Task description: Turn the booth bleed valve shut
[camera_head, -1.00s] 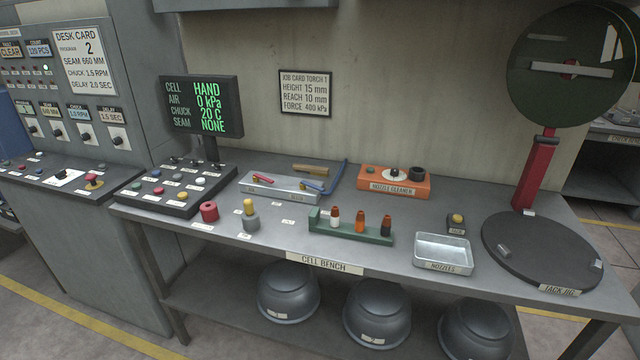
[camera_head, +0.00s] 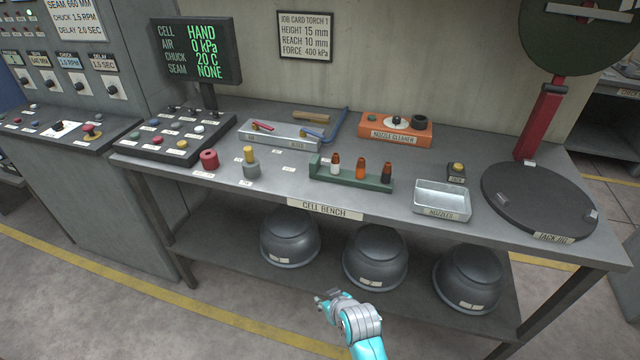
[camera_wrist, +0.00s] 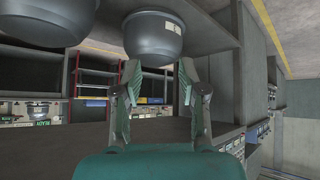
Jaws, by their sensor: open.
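My gripper (camera_head: 328,300) is in the lower middle of the head view, in front of the bench and below its top. In the wrist view its two fingers (camera_wrist: 158,88) stand apart with nothing between them. I cannot pick out a part marked as the booth bleed valve. My gripper is well apart from both.
The cell bench (camera_head: 400,165) holds a button panel (camera_head: 160,150), a green rack (camera_head: 340,178), an orange nozzle cleaner (camera_head: 375,132), a nozzle tray (camera_head: 442,211) and a round tack jig (camera_head: 520,205). Several dark bowls (camera_head: 375,265) sit on the lower shelf. The floor in front is clear.

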